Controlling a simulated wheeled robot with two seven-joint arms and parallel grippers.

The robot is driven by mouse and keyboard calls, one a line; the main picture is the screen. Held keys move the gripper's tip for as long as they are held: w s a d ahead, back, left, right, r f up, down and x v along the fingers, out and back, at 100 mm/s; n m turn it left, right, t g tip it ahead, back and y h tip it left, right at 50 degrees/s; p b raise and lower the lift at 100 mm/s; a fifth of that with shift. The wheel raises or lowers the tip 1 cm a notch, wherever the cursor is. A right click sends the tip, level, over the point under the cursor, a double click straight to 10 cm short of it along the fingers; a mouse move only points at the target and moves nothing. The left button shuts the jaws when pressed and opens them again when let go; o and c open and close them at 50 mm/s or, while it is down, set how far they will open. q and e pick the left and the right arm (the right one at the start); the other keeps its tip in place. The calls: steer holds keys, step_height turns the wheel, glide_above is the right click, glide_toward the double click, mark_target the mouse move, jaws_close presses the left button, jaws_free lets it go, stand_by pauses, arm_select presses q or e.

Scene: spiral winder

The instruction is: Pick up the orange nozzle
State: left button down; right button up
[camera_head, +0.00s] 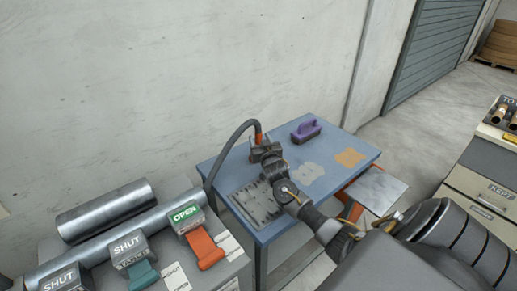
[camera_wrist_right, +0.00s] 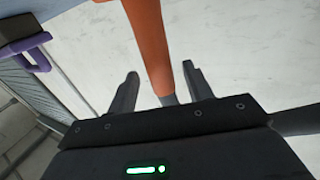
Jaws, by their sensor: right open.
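The orange nozzle (camera_head: 258,132) stands up at the far side of the blue table (camera_head: 290,225), at the end of a dark grey hose (camera_head: 225,150). My right gripper (camera_head: 262,146) is right at it, reaching across the table. In the right wrist view the orange nozzle (camera_wrist_right: 150,45) runs down between the two fingers of my right gripper (camera_wrist_right: 160,75). The fingers are open, with a gap visible on each side. The nozzle's lower end is partly hidden by the gripper body. My left gripper is not in view.
A purple-handled brush (camera_head: 306,130) stands just right of the gripper; its handle (camera_wrist_right: 38,55) shows at the wrist view's left. A slotted metal plate (camera_head: 250,205) lies on the table near my arm. Levers, one orange (camera_head: 204,248), and metal pipes (camera_head: 105,211) are at the left.

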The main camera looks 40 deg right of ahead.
steer(key=shift+x, duration=0.95)
steer(key=shift+a, duration=0.1)
jaws_close()
